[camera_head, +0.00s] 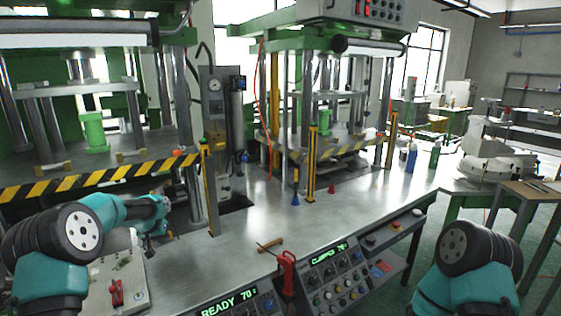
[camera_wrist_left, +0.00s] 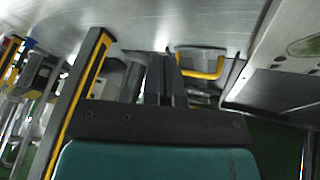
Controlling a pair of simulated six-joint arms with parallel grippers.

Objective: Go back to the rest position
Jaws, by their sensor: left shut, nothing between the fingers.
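My left arm enters from the left in the head view, teal with dark joints, bent over the left front of the metal bench. Its gripper (camera_head: 155,246) points down near the bench, partly hidden by its own wrist. In the left wrist view the dark fingers of this gripper (camera_wrist_left: 160,72) are together, with nothing seen between them. My right arm shows only as a teal link with a dark joint at the lower right. The right gripper is out of view.
A press with a striped yellow-black bar (camera_head: 100,178) stands at left, and a second press (camera_head: 325,150) behind. A panel with a red switch (camera_head: 116,292) is close to my left gripper. A red-handled tool (camera_head: 287,272) stands at the front edge. The bench middle (camera_head: 265,212) is largely clear.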

